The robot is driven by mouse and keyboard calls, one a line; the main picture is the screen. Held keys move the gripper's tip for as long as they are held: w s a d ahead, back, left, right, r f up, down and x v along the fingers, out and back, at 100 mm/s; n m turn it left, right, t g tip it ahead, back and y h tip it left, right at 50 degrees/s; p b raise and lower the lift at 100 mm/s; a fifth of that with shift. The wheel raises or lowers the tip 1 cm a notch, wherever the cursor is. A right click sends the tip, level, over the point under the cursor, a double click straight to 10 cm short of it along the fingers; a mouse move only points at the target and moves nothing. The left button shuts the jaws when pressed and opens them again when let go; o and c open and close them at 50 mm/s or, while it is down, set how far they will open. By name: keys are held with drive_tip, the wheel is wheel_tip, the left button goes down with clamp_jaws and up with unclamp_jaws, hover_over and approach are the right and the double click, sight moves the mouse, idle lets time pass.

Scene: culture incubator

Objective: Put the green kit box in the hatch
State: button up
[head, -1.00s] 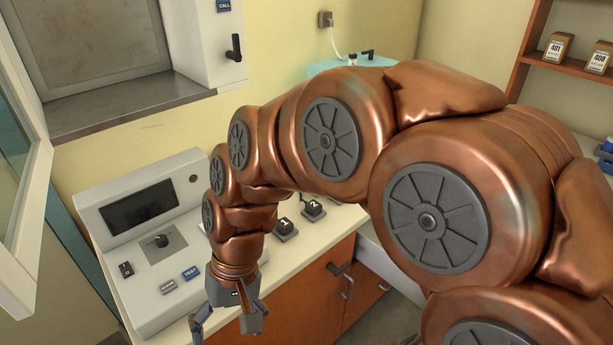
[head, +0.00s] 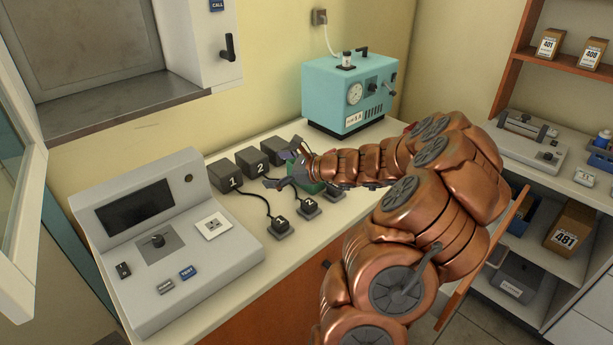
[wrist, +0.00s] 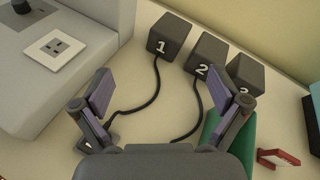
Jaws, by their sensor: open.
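A green object (wrist: 238,148), probably the green kit box, lies on the counter at the lower right of the wrist view, partly hidden behind my right finger. In the head view a bit of green (head: 312,187) shows beneath my wrist, mostly covered by the arm. My gripper (head: 282,164) is open and points left over the counter, near the numbered blocks. In the wrist view the gripper (wrist: 160,98) has its fingers wide apart with nothing between them. The hatch (head: 95,50), apparently the metal-lined wall recess with a grey sill, is at the upper left.
A grey control console (head: 165,240) stands left on the counter. Dark blocks (head: 226,176) and numbered switches (head: 281,227) with cables are around the gripper. A teal machine (head: 345,95) stands behind. A small red item (wrist: 278,158) lies at right. An open window-like door (head: 20,180) is far left.

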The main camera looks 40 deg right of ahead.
drive_tip(key=s+d+f+m+h, duration=0.1)
drive_tip(key=s+d+f+m, duration=0.1)
drive_tip(key=d, duration=0.3)
drive_tip(key=s+d+f+m+h, duration=0.1)
drive_tip(key=d+f+m+h, duration=0.1)
drive_tip(key=d, duration=0.3)
drive_tip(key=s+d+f+m+t+h, duration=0.1)
drive_tip(key=s+d+f+m+h, duration=0.1)
drive_tip(key=d, duration=0.3)
drive_tip(key=shift+s+d+f+m, duration=0.2)
drive_tip(key=shift+s+d+m, duration=0.1)
drive_tip(key=shift+m, duration=0.5)
drive_tip(key=shift+w, duration=0.2)
drive_tip(key=shift+r+p+x, duration=0.15)
drive_tip(key=shift+p+x, duration=0.5)
drive_tip(key=shift+x, duration=0.85)
drive_tip(key=shift+r+p+x, duration=0.2)
drive_tip(key=shift+p+x, duration=0.45)
drive_tip(key=shift+x, duration=0.9)
drive_tip(key=shift+w+a+f, duration=0.15)
drive_tip(key=shift+w+f, duration=0.05)
drive_tip(key=shift+w, duration=0.5)
drive_tip(key=shift+c, duration=0.4)
drive_tip(key=c, duration=1.3)
drive_tip(key=shift+c, duration=0.2)
drive_tip(key=shift+r, duration=0.1)
